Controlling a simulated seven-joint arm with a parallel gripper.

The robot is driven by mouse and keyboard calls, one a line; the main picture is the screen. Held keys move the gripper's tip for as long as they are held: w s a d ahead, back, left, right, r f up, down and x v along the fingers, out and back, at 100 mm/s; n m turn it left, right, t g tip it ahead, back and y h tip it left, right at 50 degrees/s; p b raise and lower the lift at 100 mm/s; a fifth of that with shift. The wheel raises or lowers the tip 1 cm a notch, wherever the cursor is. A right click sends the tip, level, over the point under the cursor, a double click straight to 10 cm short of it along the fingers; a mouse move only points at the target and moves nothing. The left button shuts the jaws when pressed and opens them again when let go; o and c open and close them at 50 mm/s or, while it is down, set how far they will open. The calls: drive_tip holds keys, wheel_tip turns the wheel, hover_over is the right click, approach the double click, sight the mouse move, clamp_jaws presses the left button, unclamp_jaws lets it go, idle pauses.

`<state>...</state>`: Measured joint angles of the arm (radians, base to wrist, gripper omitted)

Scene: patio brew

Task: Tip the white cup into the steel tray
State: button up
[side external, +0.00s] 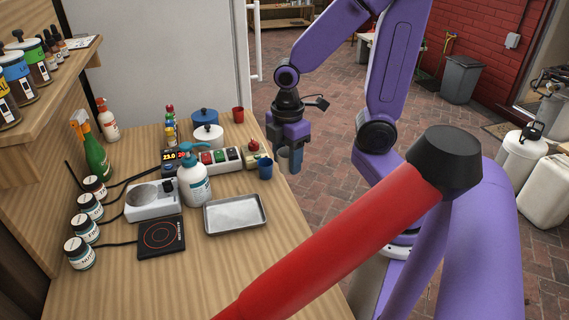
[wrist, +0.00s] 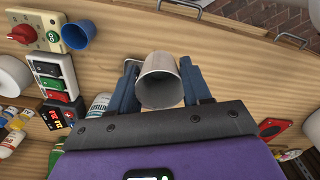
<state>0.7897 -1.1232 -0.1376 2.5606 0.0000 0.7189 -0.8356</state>
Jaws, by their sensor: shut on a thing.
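The white cup (wrist: 158,68) looks whitish grey and is held between the two fingers of my gripper (wrist: 160,85). In the wrist view its open mouth faces the camera, and its inside looks empty and shaded. In the side view my gripper (side external: 290,152) is shut on the cup (side external: 284,160), which is partly hidden by the fingers. It is raised near the right edge of the table, to the right of and behind the steel tray. The steel tray (side external: 235,214) is shallow, rectangular and empty, flat on the table.
A blue cup (side external: 265,169) stands between the tray and my gripper. A power strip (side external: 220,160) lies behind. The table front is clear.

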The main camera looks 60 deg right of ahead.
drive_tip(key=shift+w+f, duration=0.1)
drive_tip(key=w+f, duration=0.1)
drive_tip(key=f, duration=0.1)
drive_tip(key=w+d+f, duration=0.1)
drive_tip(key=w+f, duration=0.1)
drive_tip(key=f, duration=0.1)
drive_tip(key=w+f, duration=0.2)
drive_tip(key=f, duration=0.1)
drive_tip(key=shift+w+d, duration=0.15)
drive_tip(key=shift+d, duration=0.15)
drive_tip(key=shift+w+d+f, duration=0.15)
drive_tip(key=shift+w+f, duration=0.05)
drive_tip(key=shift+f, duration=0.3)
drive_tip(key=shift+w+d+f, duration=0.1)
drive_tip(key=shift+w+f, duration=0.05)
drive_tip(key=shift+f, duration=0.3)
